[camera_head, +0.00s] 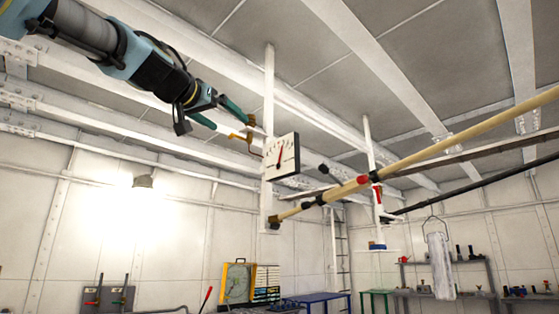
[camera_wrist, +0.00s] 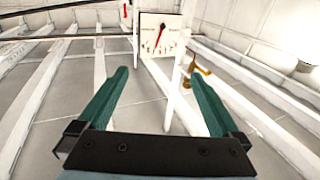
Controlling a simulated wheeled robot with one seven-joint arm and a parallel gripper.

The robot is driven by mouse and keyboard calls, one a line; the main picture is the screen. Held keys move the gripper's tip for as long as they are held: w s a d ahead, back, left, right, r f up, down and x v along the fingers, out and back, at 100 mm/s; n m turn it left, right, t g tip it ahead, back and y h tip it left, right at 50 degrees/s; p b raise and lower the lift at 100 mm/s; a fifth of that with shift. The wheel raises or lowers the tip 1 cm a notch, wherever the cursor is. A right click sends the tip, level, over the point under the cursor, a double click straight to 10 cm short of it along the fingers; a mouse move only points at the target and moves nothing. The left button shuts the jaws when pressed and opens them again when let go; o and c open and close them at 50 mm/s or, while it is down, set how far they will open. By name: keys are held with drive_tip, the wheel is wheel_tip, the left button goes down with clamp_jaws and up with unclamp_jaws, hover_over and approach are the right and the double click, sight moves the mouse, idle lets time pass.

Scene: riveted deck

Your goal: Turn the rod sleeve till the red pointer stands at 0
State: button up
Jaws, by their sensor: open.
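A square white dial plate (camera_head: 281,156) hangs below the ceiling; it also shows in the wrist view (camera_wrist: 150,28). Its red pointer (camera_head: 280,158) stands near the middle of the scale, slightly tilted; the numbers are too small to read. A brass-coloured bent piece (camera_head: 241,137) is beside the dial, near my fingers, and shows in the wrist view (camera_wrist: 196,72). I cannot tell whether it belongs to the rod sleeve. My gripper (camera_head: 234,124) is open, with teal fingers apart and nothing between them. In the wrist view the dial is beyond the fingertips (camera_wrist: 158,75).
A long tan rod (camera_head: 450,134) with dark and red collars slants up to the right of the dial. A white post (camera_head: 269,90) stands behind the dial. Ceiling beams (camera_head: 370,55) run close above. Shelves (camera_head: 450,270) line the far right wall.

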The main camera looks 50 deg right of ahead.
drive_tip(key=p+x, duration=0.4)
drive_tip(key=x, duration=0.5)
drive_tip(key=shift+d, duration=0.3)
drive_tip(key=shift+w, duration=0.1)
drive_tip(key=b+v, duration=0.4)
drive_tip(key=v, duration=0.6)
